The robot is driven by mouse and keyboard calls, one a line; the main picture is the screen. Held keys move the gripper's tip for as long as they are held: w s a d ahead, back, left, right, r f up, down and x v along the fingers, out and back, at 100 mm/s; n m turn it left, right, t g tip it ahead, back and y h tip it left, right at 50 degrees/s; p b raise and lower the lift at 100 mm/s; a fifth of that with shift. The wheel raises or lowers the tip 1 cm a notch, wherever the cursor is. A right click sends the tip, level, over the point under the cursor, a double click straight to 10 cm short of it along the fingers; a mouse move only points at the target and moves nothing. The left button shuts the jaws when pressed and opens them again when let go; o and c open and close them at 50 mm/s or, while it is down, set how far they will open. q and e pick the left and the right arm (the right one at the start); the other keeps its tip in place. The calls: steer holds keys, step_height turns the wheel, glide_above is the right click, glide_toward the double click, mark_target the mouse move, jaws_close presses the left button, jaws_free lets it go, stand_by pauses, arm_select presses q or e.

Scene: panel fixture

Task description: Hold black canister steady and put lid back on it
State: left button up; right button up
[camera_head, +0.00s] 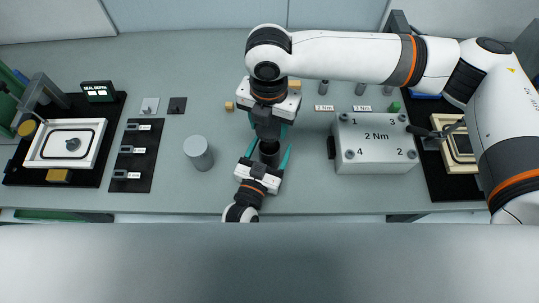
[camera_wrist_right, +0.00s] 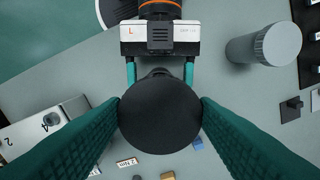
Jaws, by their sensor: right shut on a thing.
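The black canister (camera_head: 269,153) stands upright near the middle front of the table in the head view. My left gripper (camera_head: 270,150) reaches in from the front edge, its teal fingers on both sides of the canister with gaps showing. In the right wrist view, my right gripper (camera_wrist_right: 160,112) is shut on the round black lid (camera_wrist_right: 160,115), one finger pad against each side. In the head view the right gripper (camera_head: 269,138) points down just behind and over the canister. The lid hides most of the canister in the wrist view, so I cannot tell whether they touch.
A grey cylinder (camera_head: 198,153) stands to the left. A grey 2 Nm box (camera_head: 375,145) stands to the right. A black board with several labelled modules (camera_head: 134,155) and a panel fixture (camera_head: 70,144) lie further left. Small yellow blocks (camera_head: 229,106) lie behind.

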arm_select(q)
steer(key=shift+w, duration=0.2)
steer(key=c, duration=1.4)
steer(key=shift+c, duration=0.3)
arm_select(e)
steer(key=shift+f, duration=2.45)
steer(key=shift+f, duration=0.1)
steer(key=shift+f, duration=0.8)
steer(key=shift+f, duration=0.6)
